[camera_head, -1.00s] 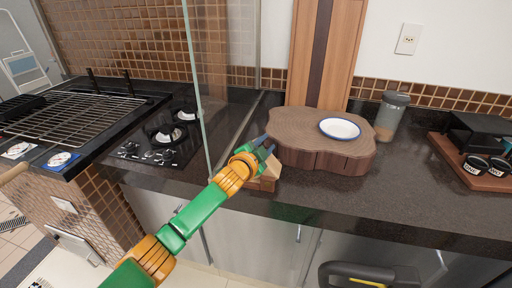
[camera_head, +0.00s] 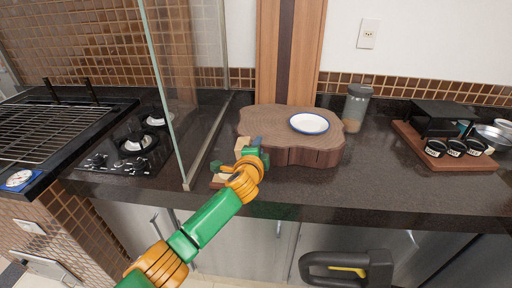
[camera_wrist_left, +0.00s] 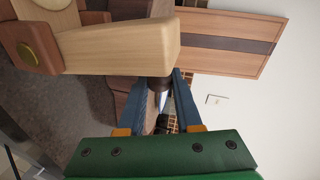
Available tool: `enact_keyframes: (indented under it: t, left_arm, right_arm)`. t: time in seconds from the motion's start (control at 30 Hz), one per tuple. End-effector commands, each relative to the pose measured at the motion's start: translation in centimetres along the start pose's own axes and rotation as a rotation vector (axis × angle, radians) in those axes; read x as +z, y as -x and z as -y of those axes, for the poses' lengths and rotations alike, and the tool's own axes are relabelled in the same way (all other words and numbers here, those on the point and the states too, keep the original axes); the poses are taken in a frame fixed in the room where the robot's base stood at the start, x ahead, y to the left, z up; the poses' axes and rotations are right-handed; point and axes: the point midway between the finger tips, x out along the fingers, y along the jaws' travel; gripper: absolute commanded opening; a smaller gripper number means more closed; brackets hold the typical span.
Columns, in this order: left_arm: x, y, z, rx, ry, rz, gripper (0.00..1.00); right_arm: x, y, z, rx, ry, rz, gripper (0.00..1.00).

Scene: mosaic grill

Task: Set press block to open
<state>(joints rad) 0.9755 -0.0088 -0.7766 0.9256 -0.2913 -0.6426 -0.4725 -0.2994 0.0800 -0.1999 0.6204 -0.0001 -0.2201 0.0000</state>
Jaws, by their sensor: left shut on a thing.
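The press block is a small wooden press (camera_head: 218,181) at the counter's front, left of the round wood slab. Its pale upper arm (camera_head: 242,146) stands raised, tilted up from the brown base. In the left wrist view the pale arm (camera_wrist_left: 120,47) juts across the upper left from a brown hinge piece with a brass-coloured disc. My left gripper (camera_head: 256,145) is at the right side of the raised arm. In the wrist view its blue fingers (camera_wrist_left: 160,80) are closed about a small dark piece under the arm's end.
A thick wood slab (camera_head: 275,120) with a white plate (camera_head: 309,123) stands close on the right. A glass panel (camera_head: 168,100) rises close on the left, beside the cooktop (camera_head: 125,150). A jar (camera_head: 355,108) and a tray of cups (camera_head: 440,150) are farther right.

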Motion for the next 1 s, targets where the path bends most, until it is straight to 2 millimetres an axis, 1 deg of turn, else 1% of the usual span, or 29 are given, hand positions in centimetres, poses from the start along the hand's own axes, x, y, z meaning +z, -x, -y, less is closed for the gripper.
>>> enact_keyframes:
  t: [0.4, 0.43, 0.47, 0.5, 0.53, 0.83, 0.93, 1.0]
  left_arm:
    - [-0.1, 0.0, -0.1, 0.002, -0.004, 0.0, 0.0]
    - [-0.1, 0.0, -0.1, 0.002, -0.004, 0.0, 0.42]
    - [-0.1, 0.0, -0.1, 0.002, -0.004, 0.0, 0.5]
    - [-0.1, 0.0, -0.1, 0.002, -0.004, 0.0, 0.61]
    - [-0.1, 0.0, -0.1, 0.002, -0.004, 0.0, 0.64]
    - [-0.1, 0.1, -0.1, 0.001, -0.003, 0.0, 0.64]
    - [-0.1, 0.6, 0.0, 0.0, -0.003, 0.001, 0.64]
    - [-0.1, 1.4, 0.1, 0.0, -0.002, -0.001, 0.64]
  right_arm:
    - [0.0, 0.0, 0.0, 0.0, 0.0, 0.0, 0.0]
    - [0.0, 0.0, 0.0, 0.0, 0.0, 0.0, 0.0]
    - [0.0, 0.0, 0.0, 0.0, 0.0, 0.0, 0.0]
    - [0.0, 0.0, 0.0, 0.0, 0.0, 0.0, 0.0]
    - [0.0, 0.0, 0.0, -0.001, 0.0, 0.0, 0.0]
    - [0.0, 0.0, 0.0, -0.001, 0.0, 0.001, 0.0]
    - [0.0, 0.3, 0.0, -0.001, 0.0, 0.001, 0.0]
    - [0.0, 0.6, 0.0, -0.001, 0.0, 0.001, 0.0]
